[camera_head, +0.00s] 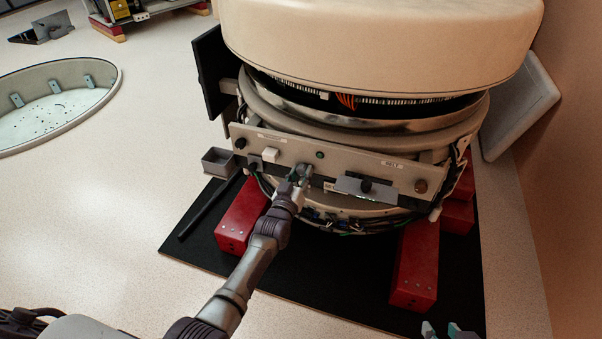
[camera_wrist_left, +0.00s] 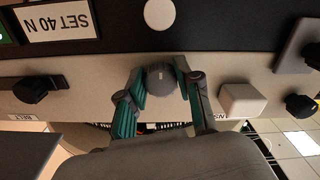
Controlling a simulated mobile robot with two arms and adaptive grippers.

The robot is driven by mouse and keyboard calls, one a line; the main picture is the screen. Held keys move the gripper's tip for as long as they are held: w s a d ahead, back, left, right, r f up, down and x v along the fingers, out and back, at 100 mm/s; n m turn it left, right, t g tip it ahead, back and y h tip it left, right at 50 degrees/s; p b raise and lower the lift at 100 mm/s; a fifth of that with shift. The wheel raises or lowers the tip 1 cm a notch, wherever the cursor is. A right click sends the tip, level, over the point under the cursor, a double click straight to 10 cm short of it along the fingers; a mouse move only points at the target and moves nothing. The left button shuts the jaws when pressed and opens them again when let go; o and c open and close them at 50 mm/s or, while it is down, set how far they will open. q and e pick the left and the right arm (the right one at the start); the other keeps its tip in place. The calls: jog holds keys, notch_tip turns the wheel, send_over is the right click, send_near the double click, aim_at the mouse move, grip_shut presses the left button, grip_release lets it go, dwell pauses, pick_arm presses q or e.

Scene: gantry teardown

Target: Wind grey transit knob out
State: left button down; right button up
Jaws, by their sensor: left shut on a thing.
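The dark grey round knob (camera_wrist_left: 160,78) sits on the light panel (camera_head: 390,171) on the front of the gantry. My left gripper (camera_wrist_left: 160,86) is shut on it, with one teal-lined finger on each side. In the head view my left gripper (camera_head: 302,172) reaches the panel left of its middle and mostly hides the knob. Only the teal fingertips of my right gripper (camera_head: 443,328) show at the bottom edge; they are apart, with nothing seen between them.
A white square button (camera_head: 270,155) and a black knob (camera_head: 240,143) are left of my left gripper. A latch plate with a black knob (camera_head: 366,186) and a brown knob (camera_head: 420,186) are to the right. Red blocks (camera_head: 415,265) stand on the black mat (camera_head: 335,290).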

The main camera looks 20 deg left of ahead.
pick_arm(q)
jog(key=shift+f, duration=0.2)
jog(key=c, duration=0.8)
grip_release()
jog(key=shift+r, duration=0.1)
jog(key=s, duration=1.2)
jog(key=shift+a, duration=0.25)
